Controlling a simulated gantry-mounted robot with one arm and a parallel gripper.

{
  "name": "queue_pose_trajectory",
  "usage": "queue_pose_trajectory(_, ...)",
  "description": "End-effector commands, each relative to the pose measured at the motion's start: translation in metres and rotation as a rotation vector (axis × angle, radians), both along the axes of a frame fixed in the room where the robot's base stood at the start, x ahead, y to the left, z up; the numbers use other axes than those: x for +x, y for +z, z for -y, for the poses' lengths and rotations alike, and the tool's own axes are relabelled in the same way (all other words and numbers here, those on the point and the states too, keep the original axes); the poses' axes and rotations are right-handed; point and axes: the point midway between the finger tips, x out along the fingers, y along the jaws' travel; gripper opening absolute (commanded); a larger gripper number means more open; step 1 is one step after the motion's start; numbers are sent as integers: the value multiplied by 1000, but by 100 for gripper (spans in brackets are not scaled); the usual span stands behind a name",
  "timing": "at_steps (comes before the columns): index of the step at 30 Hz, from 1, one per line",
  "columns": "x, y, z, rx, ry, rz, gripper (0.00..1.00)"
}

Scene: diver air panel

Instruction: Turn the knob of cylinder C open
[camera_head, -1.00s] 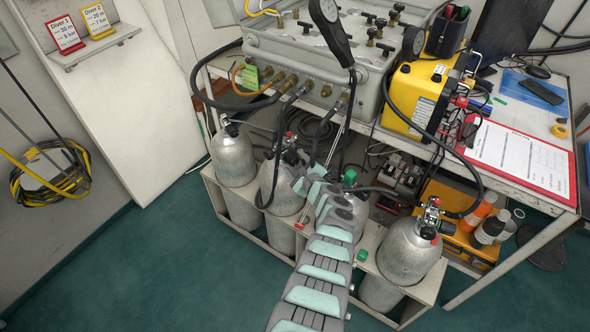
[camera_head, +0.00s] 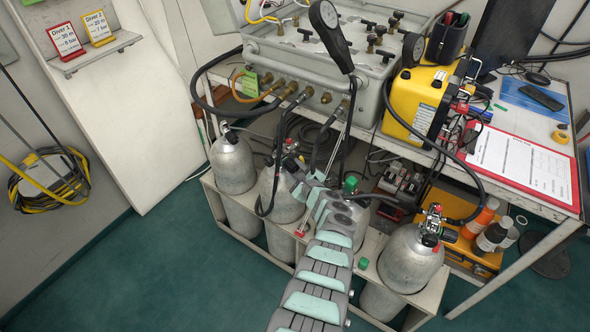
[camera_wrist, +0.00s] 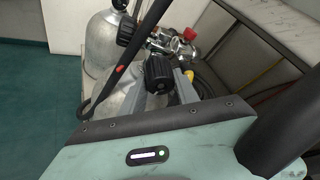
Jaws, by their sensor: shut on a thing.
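A silver cylinder (camera_wrist: 122,98) stands below my gripper in the wrist view, with a ribbed black knob (camera_wrist: 157,72) on its valve. My gripper (camera_wrist: 164,76) has grey fingers on both sides of this knob and is shut on it. In the head view my gripper (camera_head: 298,178) reaches in at the second cylinder from the left (camera_head: 284,204). My arm hides part of that area and of the third cylinder (camera_head: 354,218). No letter is readable on the cylinders, so I cannot confirm which is C. The knob's turn angle cannot be read.
A black hose (camera_wrist: 140,62) crosses close in front of my gripper. A red cap (camera_wrist: 190,35) sits behind the knob. The left cylinder (camera_head: 232,162) and right cylinder (camera_head: 408,258) stand in the same white rack (camera_head: 412,312). The grey air panel (camera_head: 320,65) overhangs behind.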

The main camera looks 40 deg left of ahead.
Motion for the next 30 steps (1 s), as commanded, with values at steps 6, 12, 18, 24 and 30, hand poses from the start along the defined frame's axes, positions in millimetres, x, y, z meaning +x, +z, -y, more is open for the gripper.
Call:
queue_pose_trajectory(6,0,0,0,0,0,0,0)
queue_pose_trajectory(12,0,-1,0,-2,0,10,0)
queue_pose_trajectory(18,0,-2,-1,-12,4,71,0)
queue_pose_trajectory(24,0,-1,1,-22,-2,126,0)
queue_pose_trajectory(30,1,-1,0,-22,-2,128,0)
